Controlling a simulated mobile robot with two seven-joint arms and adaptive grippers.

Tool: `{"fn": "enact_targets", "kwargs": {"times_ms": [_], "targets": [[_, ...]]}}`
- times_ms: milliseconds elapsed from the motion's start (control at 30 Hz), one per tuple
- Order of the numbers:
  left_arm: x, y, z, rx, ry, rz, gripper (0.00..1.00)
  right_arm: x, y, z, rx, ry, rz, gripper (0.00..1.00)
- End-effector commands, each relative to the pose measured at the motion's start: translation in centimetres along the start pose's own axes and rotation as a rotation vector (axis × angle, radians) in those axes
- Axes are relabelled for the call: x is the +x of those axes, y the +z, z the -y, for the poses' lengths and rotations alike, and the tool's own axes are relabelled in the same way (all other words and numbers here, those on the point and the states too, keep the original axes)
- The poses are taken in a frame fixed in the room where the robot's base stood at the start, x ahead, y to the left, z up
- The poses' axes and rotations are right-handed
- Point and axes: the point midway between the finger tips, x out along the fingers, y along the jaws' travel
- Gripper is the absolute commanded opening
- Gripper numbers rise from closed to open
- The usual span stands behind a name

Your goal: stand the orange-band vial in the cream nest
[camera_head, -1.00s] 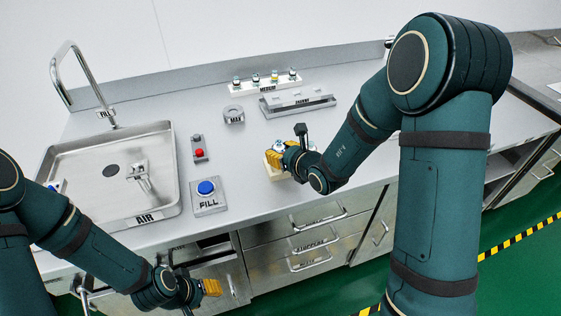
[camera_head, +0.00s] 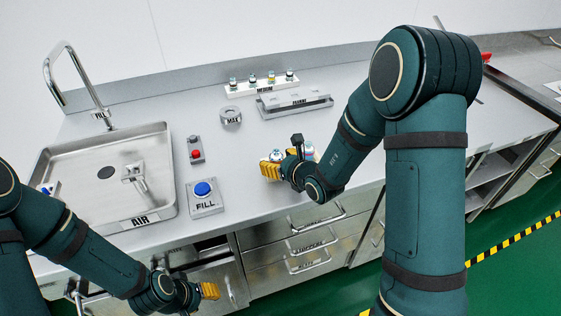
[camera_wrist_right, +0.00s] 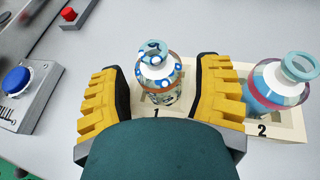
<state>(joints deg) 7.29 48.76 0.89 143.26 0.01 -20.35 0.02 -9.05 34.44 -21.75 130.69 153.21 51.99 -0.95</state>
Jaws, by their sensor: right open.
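A clear vial (camera_wrist_right: 160,80) with an orange-brown band and blue dots stands, apparently upright, at the place marked 1 on a cream nest (camera_wrist_right: 180,112) in the right wrist view. My right gripper (camera_wrist_right: 160,88) is open, one yellow finger on each side of this vial, with small gaps showing. Its base is partly hidden by the gripper body. In the head view my right gripper (camera_head: 270,170) is low over the counter's front part, and the nest is mostly hidden there. My left gripper (camera_head: 209,290) is low at the front left; its jaw state is unclear.
A red-banded vial (camera_wrist_right: 280,90) stands at the place marked 2, close beside my right finger. The FILL button (camera_head: 203,189), a red button (camera_head: 195,153) and the sink (camera_head: 60,170) lie left. A rack of small vials (camera_head: 262,85) and a metal tray (camera_head: 295,103) stand behind.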

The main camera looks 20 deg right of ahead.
Motion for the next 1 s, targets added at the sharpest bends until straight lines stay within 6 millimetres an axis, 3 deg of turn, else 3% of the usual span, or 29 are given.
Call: {"fn": "enact_targets", "kwargs": {"times_ms": [167, 633, 1000], "targets": [[-0.5, 0.0, -0.2, 0.0, 0.0, 0.002, 0.47, -0.9, 0.4, 0.1, 0.001, -0.001, 0.0, 0.64], [-1.8, 0.2, -0.7, -0.001, 0.0, 0.009, 0.47, -9.6, 0.5, 0.1, 0.002, -0.003, 0.001, 0.64], [-5.8, -1.0, -2.2, -0.009, -0.002, -0.012, 0.47, -10.2, 0.7, 0.1, -0.004, 0.001, -0.006, 0.64]]}}
